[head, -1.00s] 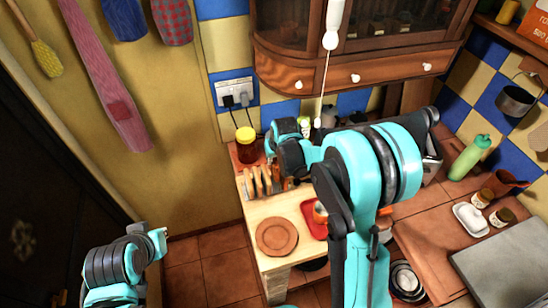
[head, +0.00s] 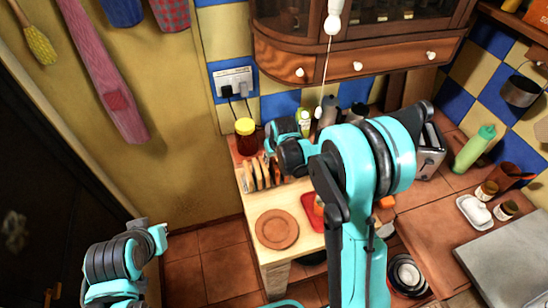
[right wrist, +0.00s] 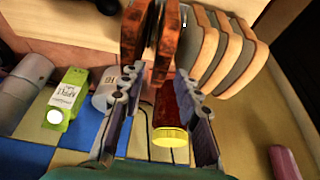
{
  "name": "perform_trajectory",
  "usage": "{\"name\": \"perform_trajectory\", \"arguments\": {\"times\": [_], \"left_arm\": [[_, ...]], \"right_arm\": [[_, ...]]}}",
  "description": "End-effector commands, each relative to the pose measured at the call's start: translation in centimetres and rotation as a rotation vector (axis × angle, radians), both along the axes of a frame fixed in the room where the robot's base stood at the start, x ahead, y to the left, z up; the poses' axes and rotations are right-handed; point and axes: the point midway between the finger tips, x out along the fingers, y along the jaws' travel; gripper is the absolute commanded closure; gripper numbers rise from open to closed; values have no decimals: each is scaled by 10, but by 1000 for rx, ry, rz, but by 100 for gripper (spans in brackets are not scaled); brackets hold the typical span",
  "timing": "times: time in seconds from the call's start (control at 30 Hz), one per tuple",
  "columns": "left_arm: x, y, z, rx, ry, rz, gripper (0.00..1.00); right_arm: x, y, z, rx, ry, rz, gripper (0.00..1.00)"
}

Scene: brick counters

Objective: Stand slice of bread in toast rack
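The toast rack (head: 249,187) stands on the wooden counter at the wall, with several pale slices of bread (head: 256,176) upright in a row. In the right wrist view these slices (right wrist: 222,48) are at the upper right. Two dark reddish-brown slice-like pieces (right wrist: 165,40) stand close together beside them. My right gripper (right wrist: 159,80) has its fingertips at the lower end of these pieces, one on each side of the nearer piece. I cannot tell if they press on it. In the head view my right arm mostly hides that gripper. My left gripper (head: 150,237) is at the lower left, away from the counter.
A jar with a yellow lid (head: 245,136) stands behind the rack. A round brown plate (head: 277,229) and a red tray (head: 312,213) are in front. A green carton (right wrist: 66,98) shows in the right wrist view. A toaster (head: 430,152) is to the right.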

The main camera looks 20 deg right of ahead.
Motion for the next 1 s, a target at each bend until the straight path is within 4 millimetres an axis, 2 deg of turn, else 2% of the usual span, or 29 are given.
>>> {"name": "perform_trajectory", "arguments": {"times": [0.27,0.37,0.47,0.8,1.0], "left_arm": [[0,0,0,0,0,0,100],[0,0,0,0,0,0,100],[0,0,0,0,0,0,100],[0,0,0,0,0,0,100],[0,0,0,0,0,0,100]], "right_arm": [[0,0,1,0,0,0,63],[-3,0,6,0,0,0,63],[-8,0,20,0,0,0,63],[-35,-2,85,0,0,0,63],[-44,-2,107,0,0,0,63]]}}
